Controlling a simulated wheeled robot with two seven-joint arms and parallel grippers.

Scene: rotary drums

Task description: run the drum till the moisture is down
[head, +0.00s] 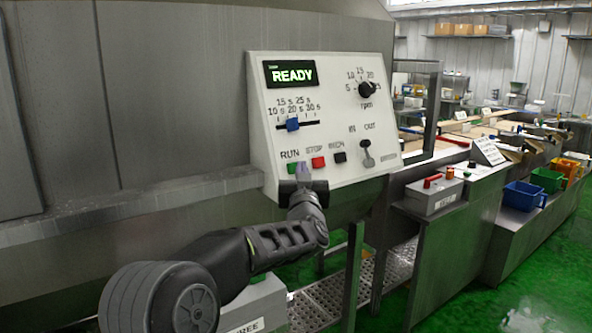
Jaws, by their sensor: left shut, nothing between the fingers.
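A white control panel (334,73) is fixed to the grey metal drum housing (170,90). Its display (290,73) reads READY in green. A blue slider (292,124) sits near the middle of a time scale. A black rpm knob (366,90) is at the upper right. Below are a green RUN button (293,168), a red STOP button (318,162) and a dark button (340,158). An IN/OUT lever (367,152) is at the right. My left gripper (303,176) is shut and empty, its tips just by the RUN button; contact cannot be told. My right gripper is out of view.
A grey box with a red handle (434,195) stands on a metal bench to the right. Blue (524,195) and green (547,180) bins stand beyond. A metal ledge (130,205) runs left of the panel. Green floor is clear at lower right.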

